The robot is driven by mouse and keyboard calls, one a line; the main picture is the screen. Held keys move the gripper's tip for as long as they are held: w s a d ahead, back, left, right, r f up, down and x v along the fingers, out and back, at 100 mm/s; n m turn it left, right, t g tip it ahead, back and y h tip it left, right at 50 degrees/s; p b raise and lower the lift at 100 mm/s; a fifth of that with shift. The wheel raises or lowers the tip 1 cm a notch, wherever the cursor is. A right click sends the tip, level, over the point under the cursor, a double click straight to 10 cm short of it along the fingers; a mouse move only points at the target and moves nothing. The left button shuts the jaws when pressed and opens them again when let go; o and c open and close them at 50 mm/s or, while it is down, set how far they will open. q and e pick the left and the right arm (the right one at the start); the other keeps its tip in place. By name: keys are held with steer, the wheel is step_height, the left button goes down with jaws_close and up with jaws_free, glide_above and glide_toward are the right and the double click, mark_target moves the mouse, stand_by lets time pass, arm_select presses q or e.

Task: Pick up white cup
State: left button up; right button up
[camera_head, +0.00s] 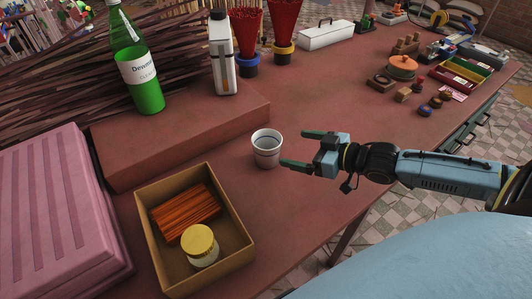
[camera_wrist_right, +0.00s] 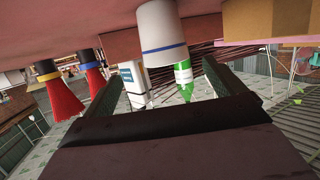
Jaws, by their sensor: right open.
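The white cup (camera_head: 266,149) stands upright on the reddish table, in front of the raised step. In the right wrist view the cup (camera_wrist_right: 161,30) shows upside down, ahead of the fingers and centred a little to the right of the middle. My right gripper (camera_head: 294,149) is open and empty. Its two green fingers point at the cup from the right, with the fingertips close to its side; I cannot tell whether they touch it. In the right wrist view the gripper's fingers (camera_wrist_right: 159,82) are spread apart. My left gripper is not in view.
A cardboard box (camera_head: 238,254) with orange sticks and a yellow-lidded jar stands in front of the cup. A green bottle (camera_head: 137,62) and a white carton (camera_head: 222,55) stand on the raised step (camera_head: 180,140) behind.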

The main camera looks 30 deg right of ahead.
mark_target(256, 142)
steer(key=b+x, duration=0.1)
steer(key=x, duration=0.3)
steer(key=shift+w+a+f, duration=0.15)
steer(key=shift+w+a, duration=0.05)
steer(key=shift+w, duration=0.15)
steer(key=shift+w+a+f, duration=0.1)
steer(key=shift+w+a, duration=0.1)
steer(key=shift+w, duration=0.05)
steer(key=shift+a+b+x, duration=0.15)
steer(key=shift+b+x, duration=0.25)
steer(key=shift+x, duration=0.75)
steer(key=shift+a+b+x, duration=0.15)
steer(key=shift+b+x, duration=0.2)
steer(key=shift+x, duration=0.8)
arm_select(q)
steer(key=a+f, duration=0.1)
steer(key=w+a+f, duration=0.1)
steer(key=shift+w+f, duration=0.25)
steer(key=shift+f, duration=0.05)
arm_select(e)
steer(key=shift+s+f, duration=0.1)
steer(key=shift+s, duration=0.05)
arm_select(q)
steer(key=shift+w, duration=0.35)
arm_select(e)
steer(key=c, duration=1.2)
